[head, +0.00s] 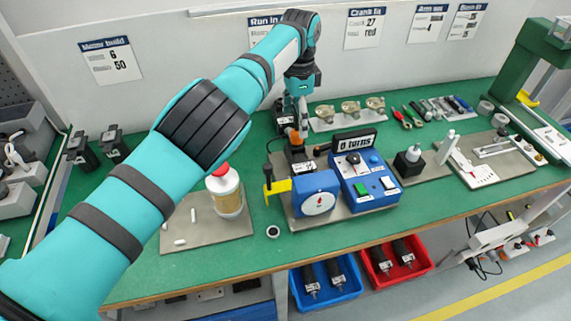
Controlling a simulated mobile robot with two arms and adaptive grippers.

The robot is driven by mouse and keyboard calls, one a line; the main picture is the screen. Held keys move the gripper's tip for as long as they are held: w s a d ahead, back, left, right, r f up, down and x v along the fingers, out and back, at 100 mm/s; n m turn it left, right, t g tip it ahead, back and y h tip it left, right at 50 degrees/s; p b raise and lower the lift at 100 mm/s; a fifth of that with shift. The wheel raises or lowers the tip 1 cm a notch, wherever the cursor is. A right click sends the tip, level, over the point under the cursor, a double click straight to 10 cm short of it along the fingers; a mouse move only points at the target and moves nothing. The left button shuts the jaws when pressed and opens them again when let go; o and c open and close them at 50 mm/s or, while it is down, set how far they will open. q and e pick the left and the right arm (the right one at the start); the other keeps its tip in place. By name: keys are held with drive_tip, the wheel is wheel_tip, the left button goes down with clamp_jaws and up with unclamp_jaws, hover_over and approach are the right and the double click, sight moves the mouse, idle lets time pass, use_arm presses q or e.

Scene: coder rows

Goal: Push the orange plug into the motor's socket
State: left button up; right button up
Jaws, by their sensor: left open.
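My left gripper (293,121) points down near the back of the green bench. It is open, its dark fingers around or close above a small orange plug (296,137). The plug is at the top of a dark motor (299,154) with a white label, behind the blue winding machine. At this size I cannot tell how deep the plug sits or whether the fingers touch it. The motor's socket is hidden by the plug and gripper. My right gripper is not in view.
A blue machine with a dial (318,204) and a blue control box (369,187) with a "0 turns" display stand in front of the motor. A white bottle with a red cap (224,189) is to the left. Glass-like cups (351,108) and tools (407,116) lie behind right.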

sight(297, 129)
use_arm(q)
wheel_tip(297, 129, down, 6)
drive_tip(key=b, duration=0.4)
drive_tip(key=shift+r, duration=0.15)
drive_tip(key=shift+r+p, duration=0.5)
drive_tip(key=shift+r, duration=0.3)
drive_tip(key=shift+w+r, duration=0.1)
drive_tip(key=shift+r, duration=0.25)
wheel_tip(297, 129, up, 4)
drive_tip(key=p, duration=0.3)
drive_tip(key=shift+r, duration=0.15)
wheel_tip(297, 129, up, 3)
drive_tip(key=p, duration=0.5)
drive_tip(key=s+p, duration=0.1)
drive_tip(key=p, duration=0.2)
drive_tip(key=shift+a, duration=0.2)
drive_tip(key=s+a+p, duration=0.2)
drive_tip(key=s+p, duration=0.7)
drive_tip(key=s, duration=0.1)
drive_tip(key=s+a+p, duration=0.3)
drive_tip(key=s+p, duration=0.7)
drive_tip(key=shift+s+a+f, duration=0.15)
drive_tip(key=shift+s+f, duration=0.1)
drive_tip(key=shift+f, duration=0.2)
